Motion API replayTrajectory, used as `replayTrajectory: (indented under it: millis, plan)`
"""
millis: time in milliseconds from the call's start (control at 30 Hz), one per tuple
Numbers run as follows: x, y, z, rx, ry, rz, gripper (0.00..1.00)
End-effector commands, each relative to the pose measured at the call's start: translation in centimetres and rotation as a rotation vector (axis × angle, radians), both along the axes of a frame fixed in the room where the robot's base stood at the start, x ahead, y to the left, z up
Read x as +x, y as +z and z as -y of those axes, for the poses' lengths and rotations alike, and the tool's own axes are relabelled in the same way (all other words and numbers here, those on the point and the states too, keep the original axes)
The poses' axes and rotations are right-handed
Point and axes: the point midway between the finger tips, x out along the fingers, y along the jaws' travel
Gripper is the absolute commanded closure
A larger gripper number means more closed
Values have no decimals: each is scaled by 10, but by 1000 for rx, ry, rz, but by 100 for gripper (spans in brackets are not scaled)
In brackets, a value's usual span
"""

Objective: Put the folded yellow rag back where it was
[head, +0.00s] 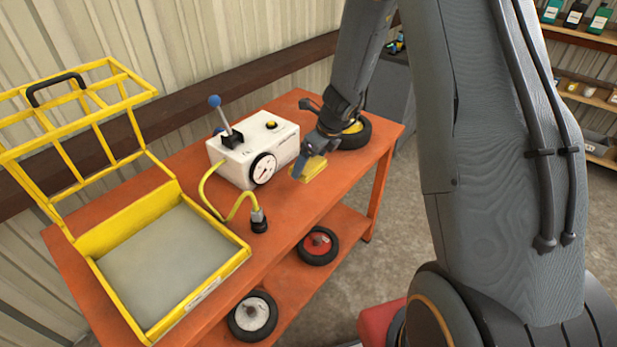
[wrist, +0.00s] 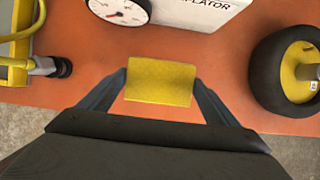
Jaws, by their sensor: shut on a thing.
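The folded yellow rag (head: 311,169) is between the fingers of my gripper (head: 308,165), in front of the right end of the white inflator box in the head view. In the wrist view the rag (wrist: 160,81) is a flat yellow rectangle. My gripper (wrist: 160,90) is shut on it, one finger at each side. Orange bench top lies beyond it; whether the rag touches the bench or is just above it I cannot tell.
The white inflator (head: 252,154) with gauge, lever and yellow hose stands on the orange bench (head: 180,162). A wheel with a yellow hub (head: 352,134) is to the right. A yellow caged tray (head: 165,255) stands left. Wheels lie on the lower shelf. Bare bench shows around the rag.

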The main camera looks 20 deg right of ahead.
Motion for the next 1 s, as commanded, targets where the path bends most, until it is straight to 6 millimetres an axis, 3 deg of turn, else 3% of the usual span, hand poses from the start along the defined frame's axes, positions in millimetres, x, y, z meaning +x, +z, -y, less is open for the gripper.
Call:
replayTrajectory:
  millis: [500,967,1000]
  plan:
    - [0,-60,1,0,-3,-1,37]
    - [1,-66,1,0,-1,0,37]
    - [0,-65,1,0,-1,0,10]
